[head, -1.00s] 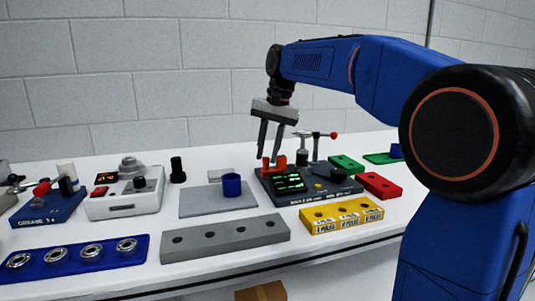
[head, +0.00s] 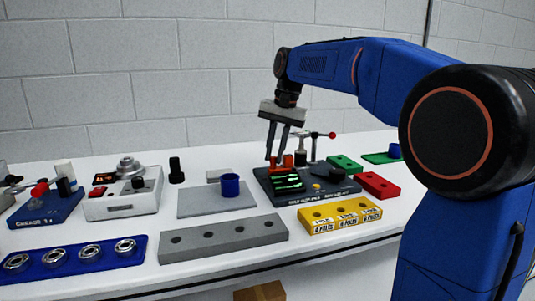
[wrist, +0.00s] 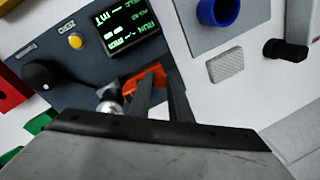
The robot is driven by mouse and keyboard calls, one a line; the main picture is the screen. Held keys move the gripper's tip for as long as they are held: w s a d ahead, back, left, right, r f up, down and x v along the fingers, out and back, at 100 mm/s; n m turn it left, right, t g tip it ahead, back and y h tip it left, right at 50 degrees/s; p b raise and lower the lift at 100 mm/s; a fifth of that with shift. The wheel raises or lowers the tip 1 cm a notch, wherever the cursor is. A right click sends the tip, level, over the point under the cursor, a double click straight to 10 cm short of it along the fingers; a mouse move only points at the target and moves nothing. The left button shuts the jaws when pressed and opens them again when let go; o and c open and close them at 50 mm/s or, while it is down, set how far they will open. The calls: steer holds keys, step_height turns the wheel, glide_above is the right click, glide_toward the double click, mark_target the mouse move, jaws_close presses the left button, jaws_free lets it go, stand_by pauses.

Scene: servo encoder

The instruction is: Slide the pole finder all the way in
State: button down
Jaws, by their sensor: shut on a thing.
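The orange piece, which I take to be the pole finder (head: 288,160), is at the back of the dark tester (head: 300,199) with the lit green display. My gripper (head: 275,159) reaches down from above and is shut on the orange piece. In the wrist view the fingers (wrist: 160,95) overlap the orange piece (wrist: 150,74), which sits beside a round silver part (wrist: 110,108). The fingers hide part of it. I cannot tell how deep it sits.
A post with a red-tipped lever (head: 332,135) stands just right of the gripper. A blue cup (head: 230,187) on a grey plate is left of the tester. A yellow block (head: 340,216) is in front, with red (head: 378,185) and green (head: 346,164) blocks to the right.

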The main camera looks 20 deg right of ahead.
steer(key=shift+d, duration=0.35)
steer(key=c, duration=1.9)
jaws_free()
steer(key=shift+d, duration=0.1)
step_height(320, 180, up, 17)
steer(key=s+d, duration=0.1)
steer(key=d, duration=0.1)
steer(key=shift+s+d, duration=0.35)
steer(key=shift+s, duration=0.05)
